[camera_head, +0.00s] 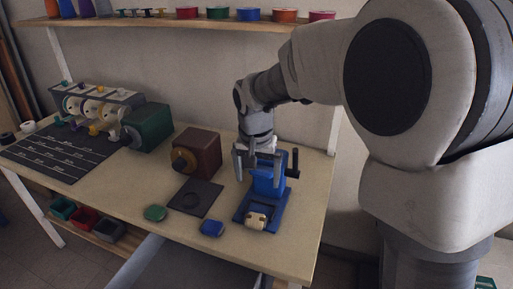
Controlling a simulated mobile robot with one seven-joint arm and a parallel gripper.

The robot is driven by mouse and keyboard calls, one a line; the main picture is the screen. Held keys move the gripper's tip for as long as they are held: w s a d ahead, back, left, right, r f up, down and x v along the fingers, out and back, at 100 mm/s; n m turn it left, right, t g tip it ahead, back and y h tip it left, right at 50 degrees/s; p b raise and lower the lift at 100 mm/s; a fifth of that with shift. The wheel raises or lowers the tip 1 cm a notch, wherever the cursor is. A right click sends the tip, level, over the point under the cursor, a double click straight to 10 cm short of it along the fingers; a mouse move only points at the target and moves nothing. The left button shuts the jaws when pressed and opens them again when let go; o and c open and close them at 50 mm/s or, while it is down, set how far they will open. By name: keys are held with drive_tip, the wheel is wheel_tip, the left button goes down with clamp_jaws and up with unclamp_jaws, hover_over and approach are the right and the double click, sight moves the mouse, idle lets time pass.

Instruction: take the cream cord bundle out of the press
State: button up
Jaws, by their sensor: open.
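The cream cord bundle (256,220) is a small pale block on the front part of the blue press's base. The blue press (270,182) stands on the right part of the bench, with a dark handle (293,163) on its right side. My gripper (243,177) is open, pointing down at the press's upper left, above and behind the bundle. Its fingers look empty and apart from the bundle. Whether a finger touches the press body, I cannot tell.
A dark flat plate (195,198), a green piece (155,213) and a blue piece (212,228) lie left of the press. A brown box (196,153) and a green box (147,127) stand behind. A shelf of spools (160,23) runs above.

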drive_tip(key=a+f, duration=0.1)
drive_tip(key=a, duration=0.1)
drive_tip(key=b, duration=0.1)
hover_over(255, 218)
drive_tip(key=f, duration=1.2)
drive_tip(key=shift+s+a, duration=0.15)
drive_tip(key=shift+s, duration=0.1)
wheel_tip(255, 218, down, 4)
drive_tip(key=shift+f+b, duration=0.2)
drive_tip(key=shift+b, duration=0.3)
drive_tip(key=shift+w+f, duration=0.15)
drive_tip(key=shift+f, duration=0.35)
drive_tip(key=shift+r, duration=0.1)
drive_tip(key=c, duration=1.2)
